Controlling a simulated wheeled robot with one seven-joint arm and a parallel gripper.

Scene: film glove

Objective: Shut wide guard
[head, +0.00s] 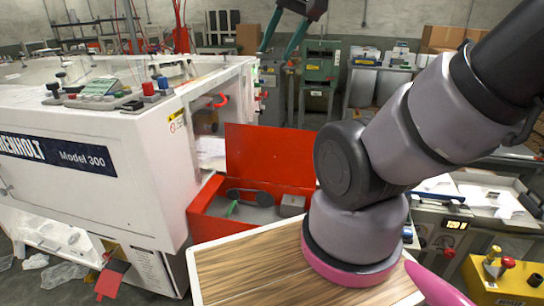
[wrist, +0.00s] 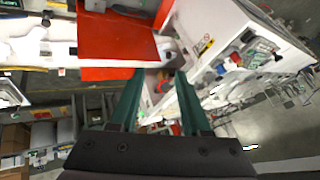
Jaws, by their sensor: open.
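A wide red panel (head: 268,155), which I take to be the wide guard, stands raised along the back of an open red box (head: 205,215). Inside the box are a dark round-ended tool, a green piece and a grey block. Red panelling (wrist: 115,40) also shows in the wrist view, left of and beyond the fingers. My gripper (head: 278,57) is high at the top of the head view, above and behind the panel in the picture, with two teal fingers pointing down. In the wrist view my gripper (wrist: 158,75) has its fingers apart with nothing between them.
A white machine (head: 110,140) marked Model 300 stands left of the red box. A wood-topped surface (head: 245,270) is in front, below my arm. Green machinery (head: 318,75), shelves and cardboard boxes (head: 440,38) stand at the back. A bench with papers is at right.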

